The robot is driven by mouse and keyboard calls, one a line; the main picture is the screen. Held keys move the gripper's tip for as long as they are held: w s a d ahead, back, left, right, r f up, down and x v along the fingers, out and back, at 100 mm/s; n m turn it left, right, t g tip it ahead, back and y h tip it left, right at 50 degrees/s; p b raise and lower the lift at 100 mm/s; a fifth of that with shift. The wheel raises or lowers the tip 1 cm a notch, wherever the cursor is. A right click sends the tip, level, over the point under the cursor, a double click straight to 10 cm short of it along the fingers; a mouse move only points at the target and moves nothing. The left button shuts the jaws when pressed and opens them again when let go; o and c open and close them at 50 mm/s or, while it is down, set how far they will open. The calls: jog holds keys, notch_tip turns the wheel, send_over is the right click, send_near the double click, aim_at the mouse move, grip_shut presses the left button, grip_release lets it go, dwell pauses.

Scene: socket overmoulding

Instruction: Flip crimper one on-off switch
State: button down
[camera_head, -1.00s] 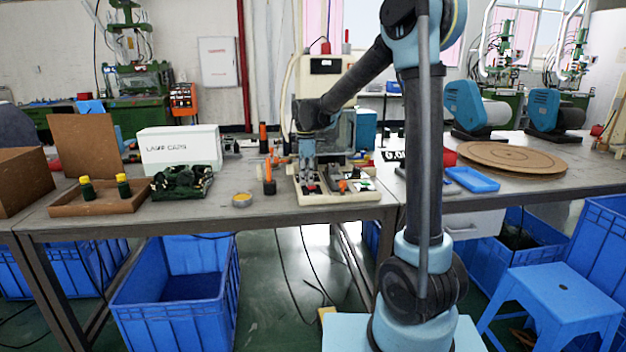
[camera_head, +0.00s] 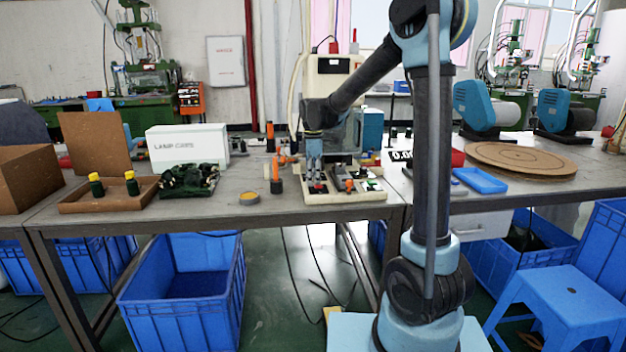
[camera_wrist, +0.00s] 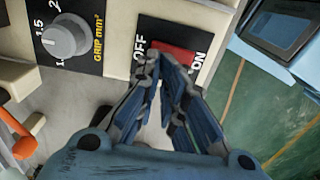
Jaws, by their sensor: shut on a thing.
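The crimper (camera_head: 345,197) is a cream machine on the table's front edge, with its base panel facing up. In the wrist view, its on-off switch (camera_wrist: 178,58) is a red rocker on a black plate, between the white words OFF and ON. My gripper (camera_wrist: 159,62) has its fingertips close together at the red rocker, over its OFF-side end. The jaws are shut on the switch, and the fingertips hide part of it.
A grey dial (camera_wrist: 66,36) marked GRIP mm² sits left of the switch. An orange-handled tool (camera_head: 276,178) stands left of the crimper, near a small yellow-topped tin (camera_head: 249,198). A blue tray (camera_head: 480,180) lies to the right. Table space in front of the tin is clear.

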jog(key=w+r, duration=0.3)
jog(key=r, duration=1)
jog(key=s+d+m, duration=0.5)
jog(key=s+d, duration=0.2)
jog(key=d, duration=0.3)
jog(key=s+d+f+m+t, duration=0.1)
jog(key=s+d+f+m, duration=0.6)
jog(key=s+f, duration=0.3)
jog(key=s+d+f+m+t, duration=0.1)
jog(key=s+d+f+m, duration=0.7)
jog(key=s, duration=0.8)
notch_tip(320, 180, down, 3)
jog(key=shift+s+d+r, duration=0.2)
jog(key=shift+d, duration=0.9)
